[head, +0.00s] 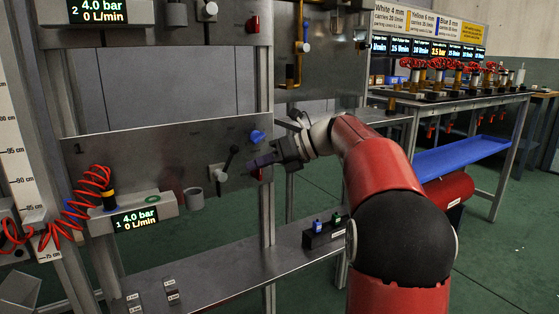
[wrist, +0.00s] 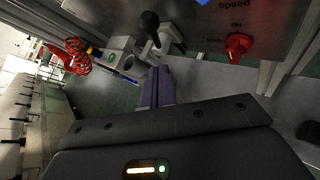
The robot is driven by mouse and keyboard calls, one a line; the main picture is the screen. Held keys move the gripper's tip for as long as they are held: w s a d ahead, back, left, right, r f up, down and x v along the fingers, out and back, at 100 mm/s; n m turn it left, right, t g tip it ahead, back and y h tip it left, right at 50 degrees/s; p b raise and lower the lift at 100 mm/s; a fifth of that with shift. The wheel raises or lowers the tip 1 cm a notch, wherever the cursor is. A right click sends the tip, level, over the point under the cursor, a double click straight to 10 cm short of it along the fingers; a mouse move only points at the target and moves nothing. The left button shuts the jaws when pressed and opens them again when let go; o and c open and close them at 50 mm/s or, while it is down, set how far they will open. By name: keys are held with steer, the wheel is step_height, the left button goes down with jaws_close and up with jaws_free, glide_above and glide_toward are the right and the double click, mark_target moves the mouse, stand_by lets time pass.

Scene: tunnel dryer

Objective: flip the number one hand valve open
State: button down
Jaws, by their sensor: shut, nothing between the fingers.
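The number one panel (head: 150,150) carries a hand valve with a pale body (head: 216,172) and a black lever (head: 229,160), tilted up and to the right, ending in a round knob. In the wrist view the lever's black knob (wrist: 150,22) is just above and left of the fingertips. My gripper (head: 248,166) has purple fingers held together, empty, just right of the lever; it also shows in the wrist view (wrist: 160,72). A small gap seems to separate fingers and lever; contact is hard to judge. The number one display (head: 135,217) reads 4.0 bar, 0 L/min.
A blue knob (head: 256,137) sits above my fingers; a red knob (wrist: 238,45) is right of them in the wrist view. A grey cup (head: 194,198) is below left of the valve. A coiled red hose (head: 88,190) hangs left. A metal shelf (head: 215,270) runs below.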

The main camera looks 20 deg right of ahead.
mark_target(230, 161)
steer(key=shift+w+a+r, duration=0.35)
steer(key=shift+w+a, duration=0.2)
steer(key=shift+w, duration=0.2)
steer(key=shift+w+a+r, duration=0.3)
steer(key=shift+w+a, duration=0.25)
steer(key=shift+w, duration=0.15)
steer(key=shift+r+p, duration=0.1)
steer(key=shift+p, duration=0.25)
steer(key=shift+a+r+p, duration=0.15)
steer(key=shift+a+p, duration=0.05)
steer(key=shift+p, duration=0.25)
